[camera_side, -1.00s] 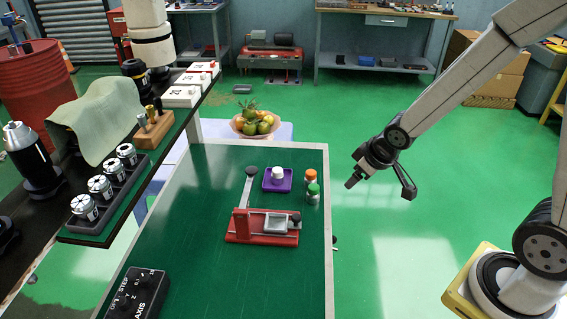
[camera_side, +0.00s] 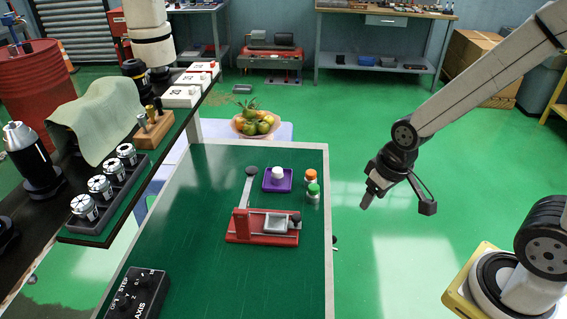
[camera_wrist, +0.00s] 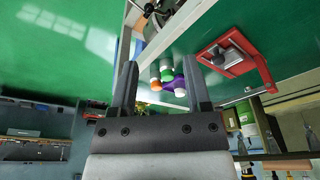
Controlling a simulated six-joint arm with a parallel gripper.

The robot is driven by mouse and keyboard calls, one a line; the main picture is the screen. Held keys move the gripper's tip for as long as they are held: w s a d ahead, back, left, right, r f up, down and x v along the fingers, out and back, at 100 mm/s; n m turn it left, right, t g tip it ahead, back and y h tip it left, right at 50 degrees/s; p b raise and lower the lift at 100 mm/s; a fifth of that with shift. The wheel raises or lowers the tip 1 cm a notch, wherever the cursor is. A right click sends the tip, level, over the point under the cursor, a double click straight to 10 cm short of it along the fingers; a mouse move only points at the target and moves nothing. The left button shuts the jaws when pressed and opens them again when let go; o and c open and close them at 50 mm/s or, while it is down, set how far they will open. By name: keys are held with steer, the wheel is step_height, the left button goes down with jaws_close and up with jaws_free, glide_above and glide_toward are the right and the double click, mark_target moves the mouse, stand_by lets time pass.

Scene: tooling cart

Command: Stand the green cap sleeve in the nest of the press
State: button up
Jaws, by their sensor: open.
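The green-capped sleeve (camera_side: 313,193) stands upright near the right edge of the green cart top, and its green cap also shows in the wrist view (camera_wrist: 167,75). The red press (camera_side: 262,228) with its grey nest and a long lever stands just in front and to the left of it; the wrist view shows the press too (camera_wrist: 232,55). My gripper (camera_side: 369,201) is off the cart's right side, over the floor, apart from everything. In the wrist view its two fingers (camera_wrist: 160,85) are spread with nothing gripped.
An orange-capped sleeve (camera_side: 310,177) stands just behind the green one. A purple tray (camera_side: 278,186) holding a white-capped piece (camera_side: 278,173) lies to their left. A black control box (camera_side: 138,293) sits at the front left. The cart top between box and press is clear.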

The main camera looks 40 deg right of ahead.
steer(key=m, duration=0.2)
steer(key=m+y, duration=1.3)
steer(key=m, duration=0.5)
glide_toward(318, 185)
steer(key=s+x, duration=0.1)
steer(key=x, duration=0.2)
steer(key=shift+w+a+f, duration=0.3)
steer(key=shift+w+a, duration=0.05)
steer(key=shift+a, duration=0.35)
steer(key=shift+w+a+f, duration=0.25)
steer(key=shift+w+a, duration=0.1)
steer(key=shift+a, duration=0.4)
steer(key=shift+a, duration=0.1)
steer(key=shift+x, duration=2.45)
steer(key=shift+f, duration=0.1)
jaws_close()
